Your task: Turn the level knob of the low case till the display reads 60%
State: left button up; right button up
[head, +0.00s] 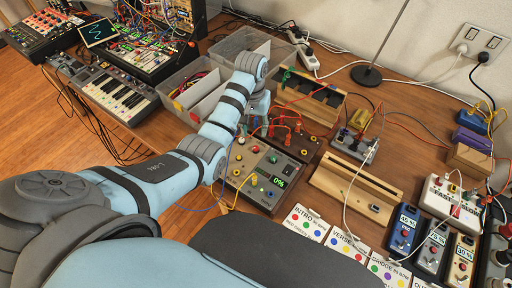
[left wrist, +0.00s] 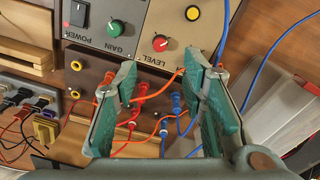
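The low case (head: 234,176) is a grey box with knobs and a green-lit display (head: 279,182) that reads 0%. In the left wrist view, its red level knob (left wrist: 160,43) has a white mark and sits by the word LEVEL. The green gain knob (left wrist: 116,27) is to its left. My left gripper (head: 258,117) is over the back of the case. In the left wrist view its two teal fingers (left wrist: 163,74) are spread wide with nothing held between them. Their tips are just below the red knob, apart from it. My right gripper is not in view.
Orange and blue patch cables with red and blue plugs (left wrist: 176,100) run below and between the fingers. Grey bins (head: 205,98) stand behind left of the case. A wooden rail (head: 355,178) lies to its right, with cards (head: 306,222) in front. Pedals (head: 404,228) stand farther right.

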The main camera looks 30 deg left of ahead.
aim_at(256, 148)
pick_arm(q)
notch_tip(256, 148, down, 10)
jog(key=shift+w+d+r+b, duration=0.1)
jog(key=shift+d+b, duration=0.05)
jog(key=shift+b, duration=1)
grip_shut()
